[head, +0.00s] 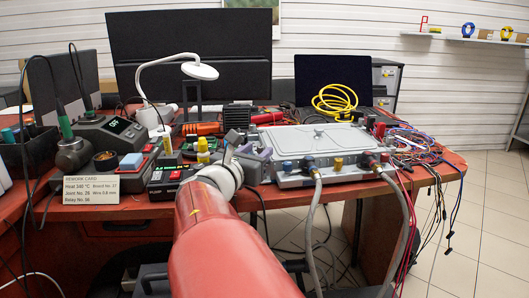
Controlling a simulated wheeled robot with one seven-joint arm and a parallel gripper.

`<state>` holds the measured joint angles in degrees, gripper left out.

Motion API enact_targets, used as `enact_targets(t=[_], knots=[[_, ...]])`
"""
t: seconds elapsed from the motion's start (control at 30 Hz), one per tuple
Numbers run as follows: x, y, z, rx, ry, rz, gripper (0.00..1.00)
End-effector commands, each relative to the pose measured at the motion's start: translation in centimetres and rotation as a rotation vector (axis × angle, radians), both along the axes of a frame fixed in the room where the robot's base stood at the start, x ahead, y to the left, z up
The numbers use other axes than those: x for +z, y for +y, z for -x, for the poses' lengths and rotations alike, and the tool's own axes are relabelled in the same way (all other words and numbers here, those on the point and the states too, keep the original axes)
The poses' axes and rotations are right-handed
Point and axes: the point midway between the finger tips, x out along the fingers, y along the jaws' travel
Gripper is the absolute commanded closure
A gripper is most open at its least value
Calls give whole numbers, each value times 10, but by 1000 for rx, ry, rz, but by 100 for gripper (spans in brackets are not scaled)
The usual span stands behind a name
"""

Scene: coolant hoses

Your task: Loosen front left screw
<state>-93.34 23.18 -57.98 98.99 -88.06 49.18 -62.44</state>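A flat grey metal unit (320,137) with a raised lid panel lies on the red-brown bench. Blue, brass and dark fittings line its front edge, with brass fittings (338,164) among them. Two grey hoses (317,225) hang from the front fittings. I cannot make out the front left screw; it is too small or hidden. My red arm reaches up from the bottom middle. My gripper (250,153) is by the unit's left front corner, small and partly covered by my wrist. I cannot tell whether it touches the unit or holds anything.
A soldering station (110,130), a lamp (200,71), meters and a rework card (91,189) crowd the left. A yellow cable coil (334,101) lies on the laptop behind. Tangled wires (415,145) cover the right end and hang over. Floor at right is mostly clear.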

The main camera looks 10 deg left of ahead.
Motion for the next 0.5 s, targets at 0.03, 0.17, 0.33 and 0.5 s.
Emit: enact_targets(t=[0.03, 0.17, 0.33, 0.5], knots=[[0, -1, -3, -1, 0, 1, 60], [0, -1, -4, 1, 1, 0, 60], [0, -1, -4, 0, 1, -1, 63], [0, -1, -4, 0, 1, -1, 85]])
